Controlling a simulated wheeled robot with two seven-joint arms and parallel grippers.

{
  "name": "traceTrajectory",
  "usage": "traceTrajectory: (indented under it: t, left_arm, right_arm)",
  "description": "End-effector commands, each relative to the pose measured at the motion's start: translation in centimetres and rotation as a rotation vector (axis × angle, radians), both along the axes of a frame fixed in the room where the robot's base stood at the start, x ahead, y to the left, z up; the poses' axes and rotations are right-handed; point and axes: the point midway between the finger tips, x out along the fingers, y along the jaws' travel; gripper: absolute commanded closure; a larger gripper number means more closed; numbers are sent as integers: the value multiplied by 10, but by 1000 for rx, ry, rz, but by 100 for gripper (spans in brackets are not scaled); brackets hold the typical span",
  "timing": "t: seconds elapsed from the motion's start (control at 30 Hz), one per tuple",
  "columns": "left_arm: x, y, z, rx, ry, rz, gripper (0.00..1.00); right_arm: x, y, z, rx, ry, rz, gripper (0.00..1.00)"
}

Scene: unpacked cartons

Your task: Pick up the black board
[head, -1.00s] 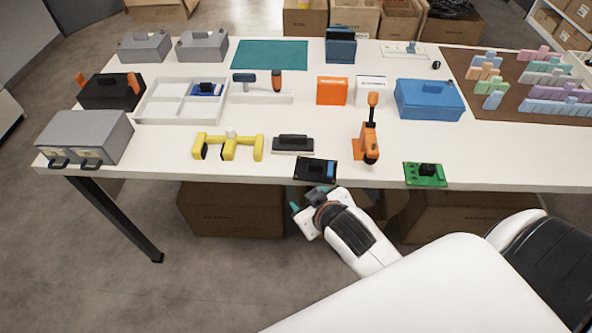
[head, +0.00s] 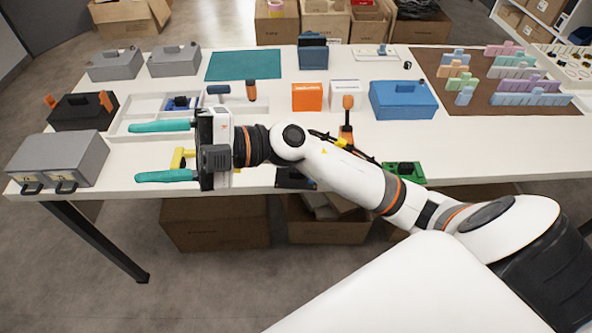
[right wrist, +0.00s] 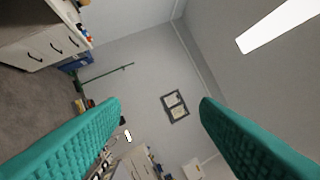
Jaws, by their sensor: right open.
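The black board (head: 292,181) lies at the front edge of the white table (head: 480,160) in the head view. My right arm crosses above it in the picture and hides much of it; only a dark strip shows below the arm. My right gripper (head: 134,153) is open and empty, well left of the board, its two teal fingers pointing left and spread wide. In the right wrist view, the open fingers (right wrist: 160,103) have nothing between them, and the room's wall and ceiling show beyond. The board is not in that view. My left gripper is not in view.
A green board (head: 405,172) lies at the front edge, right of the black board. An orange drill (head: 347,130) stands behind my arm. A yellow part (head: 180,158) shows between the fingers in the picture. A grey drawer box (head: 60,160) stands at the left, a blue case (head: 403,99) farther right.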

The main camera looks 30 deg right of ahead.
Motion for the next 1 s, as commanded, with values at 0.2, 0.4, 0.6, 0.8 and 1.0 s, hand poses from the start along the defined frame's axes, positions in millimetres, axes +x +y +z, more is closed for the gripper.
traceTrajectory:
  t: [0.2, 0.4, 0.6, 0.8, 1.0]
  left_arm:
    - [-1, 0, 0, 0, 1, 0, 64]
    - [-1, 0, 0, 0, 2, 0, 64]
    - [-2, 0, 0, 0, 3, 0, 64]
    - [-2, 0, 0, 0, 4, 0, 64]
    - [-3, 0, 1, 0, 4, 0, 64]
  right_arm:
    - [-4, -26, -79, -700, -32, 247, 44]
    - [24, -137, -122, -1346, 173, 188, 44]
    - [36, -228, -112, -1707, 404, 24, 44]
    - [35, -251, -117, -1789, 479, -25, 44]
    - [34, -250, -153, -1787, 478, -21, 44]
